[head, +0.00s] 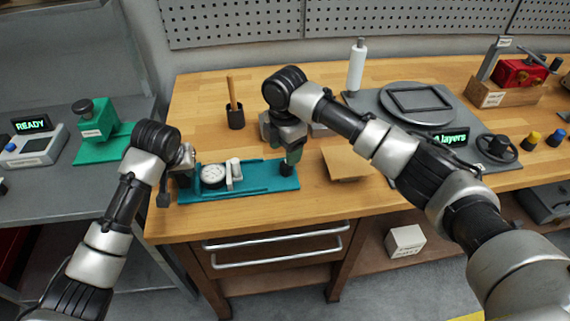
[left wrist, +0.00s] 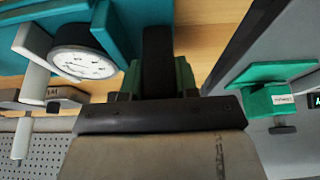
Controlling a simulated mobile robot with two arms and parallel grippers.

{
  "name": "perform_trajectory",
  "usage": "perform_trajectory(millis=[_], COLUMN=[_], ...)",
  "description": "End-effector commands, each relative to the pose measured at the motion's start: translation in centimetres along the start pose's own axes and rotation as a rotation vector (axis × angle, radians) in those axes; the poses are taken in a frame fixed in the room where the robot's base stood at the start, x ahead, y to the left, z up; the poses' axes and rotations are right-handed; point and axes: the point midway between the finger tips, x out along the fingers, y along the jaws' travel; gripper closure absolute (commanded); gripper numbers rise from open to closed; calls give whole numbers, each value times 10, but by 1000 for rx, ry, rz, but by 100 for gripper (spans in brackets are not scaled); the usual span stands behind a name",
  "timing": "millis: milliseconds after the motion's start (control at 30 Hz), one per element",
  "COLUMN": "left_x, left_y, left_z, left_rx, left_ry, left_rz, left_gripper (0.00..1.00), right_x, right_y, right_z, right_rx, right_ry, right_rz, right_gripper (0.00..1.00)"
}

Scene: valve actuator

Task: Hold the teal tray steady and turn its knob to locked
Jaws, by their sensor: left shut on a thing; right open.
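The teal tray (head: 255,186) lies on the wooden bench near its front edge. It carries a round white gauge (head: 214,175) and a white upright part beside it. A dark knob (head: 287,169) stands at the tray's right end. My left gripper (head: 181,178) is at the tray's left end, shut on the tray; in the left wrist view the tray (left wrist: 122,25) and gauge (left wrist: 84,63) show close to its fingers. My right gripper (head: 292,150) is open and points down just over the knob. Whether its fingers straddle the knob is hard to tell.
A dark cup with a wooden stick (head: 235,117) stands behind the tray, and a tan block (head: 345,164) lies to its right. A grey plate with a handwheel (head: 497,149) is further right. A green device (head: 97,130) stands on the left grey table.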

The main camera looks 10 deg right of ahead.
Motion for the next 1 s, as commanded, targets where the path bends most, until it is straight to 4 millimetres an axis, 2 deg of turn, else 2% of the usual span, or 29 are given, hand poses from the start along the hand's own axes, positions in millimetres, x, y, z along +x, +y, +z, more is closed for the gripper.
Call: perform_trajectory(millis=[100, 300, 433, 700, 767, 1000], left_x=[2, 2, 2, 1, 1, 1], left_y=[-1, -1, -1, -1, -1, -1], left_z=[1, 1, 1, 1, 1, 1], left_rx=[-2, -2, -2, -2, -2, -1], left_ry=[-3, -3, -2, -2, -2, -2], left_rz=[-2, -3, -3, -3, -3, -3], left_gripper=[100, 100, 100, 100, 100, 100], right_x=[25, 51, 58, 60, 60, 59], right_y=[-1, 0, 0, 0, 0, 0], right_z=[0, 0, 0, 0, 0, 0], right_rx=[2, 2, 2, 2, 2, 2], right_ry=[0, 0, 0, 0, 0, 0], right_rz=[-4, -2, 0, 1, 1, 1], right_gripper=[39, 39, 39, 39, 45, 82])
